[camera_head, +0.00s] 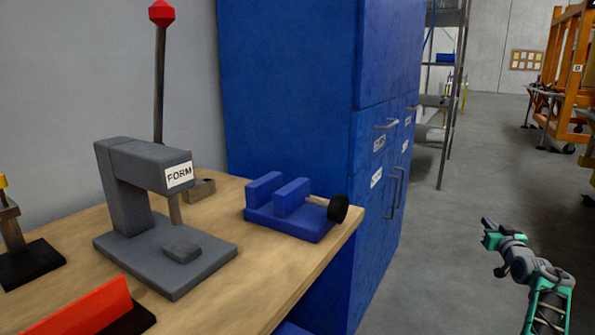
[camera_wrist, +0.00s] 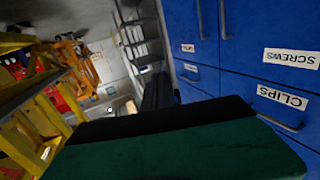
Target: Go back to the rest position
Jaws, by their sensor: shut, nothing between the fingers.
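My gripper (camera_head: 490,233) is at the right of the head view, at the end of my arm, out over the grey floor. It is small there, and no object shows at its fingertips. It is shut and empty. In the wrist view a dark green and black shape fills the lower middle and hides much of what lies behind it.
A wooden bench (camera_head: 225,275) at left holds a grey FORM press (camera_head: 140,190), a blue vise (camera_head: 290,210) and a red piece (camera_head: 80,310). A blue cabinet (camera_head: 300,80) stands behind it. Orange racks (camera_head: 570,75) stand far right. The floor (camera_head: 440,225) between is clear.

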